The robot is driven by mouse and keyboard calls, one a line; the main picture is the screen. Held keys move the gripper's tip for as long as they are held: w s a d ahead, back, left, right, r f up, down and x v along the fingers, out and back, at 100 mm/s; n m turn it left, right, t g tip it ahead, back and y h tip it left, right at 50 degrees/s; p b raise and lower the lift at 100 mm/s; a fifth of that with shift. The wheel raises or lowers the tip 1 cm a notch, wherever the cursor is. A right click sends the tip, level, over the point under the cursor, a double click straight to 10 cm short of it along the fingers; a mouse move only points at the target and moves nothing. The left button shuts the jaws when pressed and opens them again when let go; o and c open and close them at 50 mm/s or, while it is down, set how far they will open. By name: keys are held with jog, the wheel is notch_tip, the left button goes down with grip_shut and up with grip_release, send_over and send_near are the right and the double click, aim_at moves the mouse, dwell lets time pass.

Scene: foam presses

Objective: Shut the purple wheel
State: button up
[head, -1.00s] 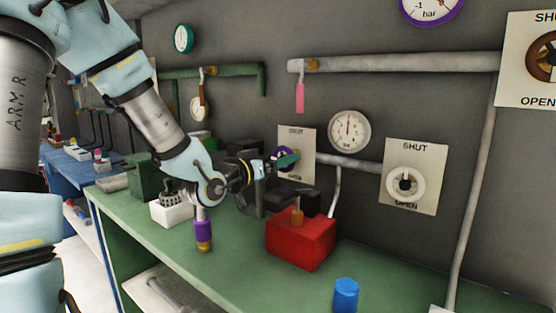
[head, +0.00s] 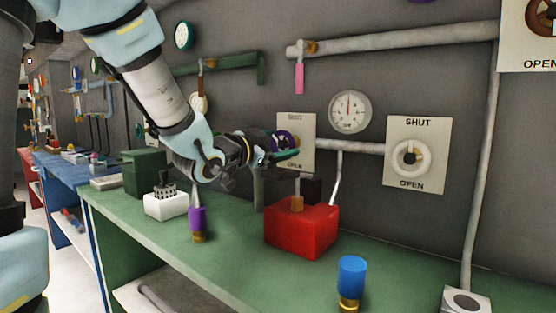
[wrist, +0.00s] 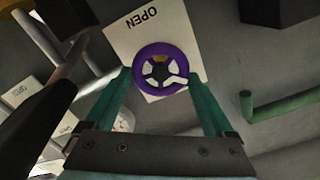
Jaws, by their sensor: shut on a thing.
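The purple wheel (head: 280,137) is mounted on a white wall plate (head: 308,130) with SHUT at the top and OPEN at the bottom. In the wrist view the purple wheel (wrist: 141,61) has pale spokes and a small orange-yellow patch at its rim on the side of the OPEN label. My gripper (head: 287,156) is at the wheel, partly covering it in the head view. In the wrist view my gripper (wrist: 160,78) has its two green fingers on opposite sides of the wheel, shut on its rim.
A white wheel (head: 408,159) on its own plate is to the right, below a gauge (head: 350,111). A red box (head: 302,228), a blue-capped item (head: 352,276) and a purple-handled item (head: 197,217) stand on the green bench (head: 225,260). A pink-handled lever (head: 299,78) hangs above.

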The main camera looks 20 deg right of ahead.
jog(key=m+b, duration=0.4)
jog(key=b, duration=0.1)
jog(key=m+b, duration=0.2)
jog(key=b, duration=0.1)
jog(key=shift+s+f, duration=0.15)
jog(key=shift+f, duration=0.25)
jog(key=m+b, duration=0.3)
jog(key=b, duration=0.1)
jog(key=shift+r+m, duration=0.15)
jog(key=shift+m, duration=0.25)
jog(key=o, duration=1.1)
jog(key=p+v, duration=0.1)
jog(key=v, duration=0.9)
jog(key=shift+s+a, duration=0.2)
jog(key=shift+a, duration=0.15)
